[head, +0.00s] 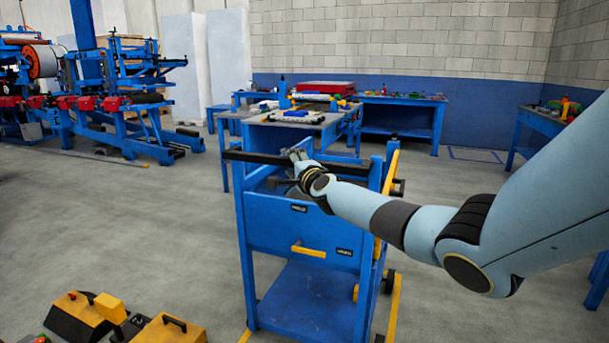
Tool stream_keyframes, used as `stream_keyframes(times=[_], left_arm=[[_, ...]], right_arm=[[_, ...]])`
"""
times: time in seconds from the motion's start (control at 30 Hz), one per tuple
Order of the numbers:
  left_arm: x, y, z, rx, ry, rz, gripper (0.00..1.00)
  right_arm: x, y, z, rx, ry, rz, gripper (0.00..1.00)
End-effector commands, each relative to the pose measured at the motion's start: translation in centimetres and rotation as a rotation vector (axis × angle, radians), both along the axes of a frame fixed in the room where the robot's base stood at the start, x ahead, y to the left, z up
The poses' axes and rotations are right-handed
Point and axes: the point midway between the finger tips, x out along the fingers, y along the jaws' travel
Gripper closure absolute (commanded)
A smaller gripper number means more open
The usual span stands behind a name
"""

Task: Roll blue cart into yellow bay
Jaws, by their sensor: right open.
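The blue cart (305,287) stands upright in the middle of the head view, with a drawer front, a yellow handle (308,250) and a dark bar (272,160) along its top. My right gripper (294,156) is at the cart's top, close to the dark bar, and is open. I cannot tell whether it touches the bar. My right forearm hides part of the cart's upper right side. Yellow floor lines (396,305) run beside the cart's right side, with a short piece at its lower left. The bay's full outline is out of view. My left gripper is not in view.
Yellow and black cases (172,331) lie on the floor at the lower left. Blue workbenches (402,101) stand behind the cart, one close behind it. A large blue machine (120,95) is at the left.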

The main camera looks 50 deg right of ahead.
Motion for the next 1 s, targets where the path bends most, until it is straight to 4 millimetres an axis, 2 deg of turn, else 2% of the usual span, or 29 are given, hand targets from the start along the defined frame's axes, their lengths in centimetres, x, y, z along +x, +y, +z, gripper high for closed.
stream_keyframes(times=[0.27, 0.43, 0.6, 0.73, 1.0], left_arm=[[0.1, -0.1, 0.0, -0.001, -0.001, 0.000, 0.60], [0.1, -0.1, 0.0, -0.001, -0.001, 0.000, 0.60], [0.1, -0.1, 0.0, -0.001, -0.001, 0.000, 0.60], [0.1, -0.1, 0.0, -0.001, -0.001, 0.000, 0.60], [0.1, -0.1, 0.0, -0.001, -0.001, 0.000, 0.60]], right_arm=[[-3.3, 1.4, -0.2, 0.001, 0.004, 0.004, 0.54], [-6.6, 2.8, -0.2, -0.002, 0.006, 0.004, 0.54], [-8.9, 3.7, -0.2, 0.000, 0.007, 0.003, 0.54], [-9.7, 4.0, -0.2, 0.001, 0.006, 0.002, 0.54], [-9.8, 4.1, -0.1, 0.002, 0.005, 0.001, 0.54]])
